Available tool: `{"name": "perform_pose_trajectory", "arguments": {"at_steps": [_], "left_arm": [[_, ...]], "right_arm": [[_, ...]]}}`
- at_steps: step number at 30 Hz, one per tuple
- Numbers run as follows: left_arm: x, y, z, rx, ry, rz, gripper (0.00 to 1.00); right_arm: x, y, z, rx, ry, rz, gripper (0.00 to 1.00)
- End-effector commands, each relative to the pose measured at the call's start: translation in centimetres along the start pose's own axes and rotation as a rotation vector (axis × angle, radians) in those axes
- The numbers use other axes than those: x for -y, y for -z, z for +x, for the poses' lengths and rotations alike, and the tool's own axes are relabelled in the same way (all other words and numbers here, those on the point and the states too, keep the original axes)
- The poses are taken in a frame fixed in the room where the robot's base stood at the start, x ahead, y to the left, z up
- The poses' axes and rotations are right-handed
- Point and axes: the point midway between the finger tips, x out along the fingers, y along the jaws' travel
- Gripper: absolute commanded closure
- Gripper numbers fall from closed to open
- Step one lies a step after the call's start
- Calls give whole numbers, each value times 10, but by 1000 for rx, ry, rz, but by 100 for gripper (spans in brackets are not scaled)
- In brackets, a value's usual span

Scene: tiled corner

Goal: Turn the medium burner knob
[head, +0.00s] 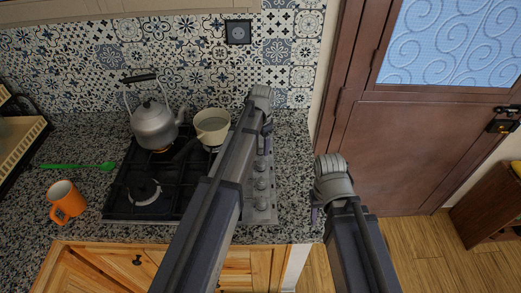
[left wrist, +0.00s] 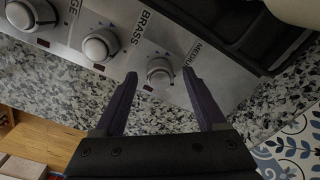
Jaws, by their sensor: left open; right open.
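The medium burner knob (left wrist: 160,72) is a round silver knob on the steel control panel (left wrist: 130,70), beside a partly visible "MEDIUM" label. My left gripper (left wrist: 160,77) is open, with its two dark purple fingertips on either side of this knob; gaps show between knob and fingers. In the head view my left gripper (head: 267,130) is above the far end of the knob row, and my arm hides part of the panel and the far knob. My right gripper (head: 316,212) hangs right of the counter, apart from the stove; its fingers are mostly hidden.
The "BRASS" knob (left wrist: 100,45) and another knob (left wrist: 30,12) are in the same row. A kettle (head: 154,124) and a saucepan (head: 212,127) stand on the black stove (head: 120,200). An orange mug (head: 67,202) and green utensil (head: 78,166) lie left. A door (head: 405,150) is right.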

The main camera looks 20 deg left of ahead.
Motion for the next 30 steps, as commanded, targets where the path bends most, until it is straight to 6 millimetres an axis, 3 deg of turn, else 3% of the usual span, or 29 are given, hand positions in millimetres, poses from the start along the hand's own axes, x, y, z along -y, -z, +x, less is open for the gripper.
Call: {"name": "perform_pose_trajectory", "arguments": {"at_steps": [9,27,30], "left_arm": [[0,0,2,0,0,0,29],[0,0,2,0,0,0,97],[0,0,2,0,0,0,100]], "right_arm": [[0,0,2,0,0,0,50],[0,0,2,0,0,0,50],[0,0,2,0,0,0,50]]}}
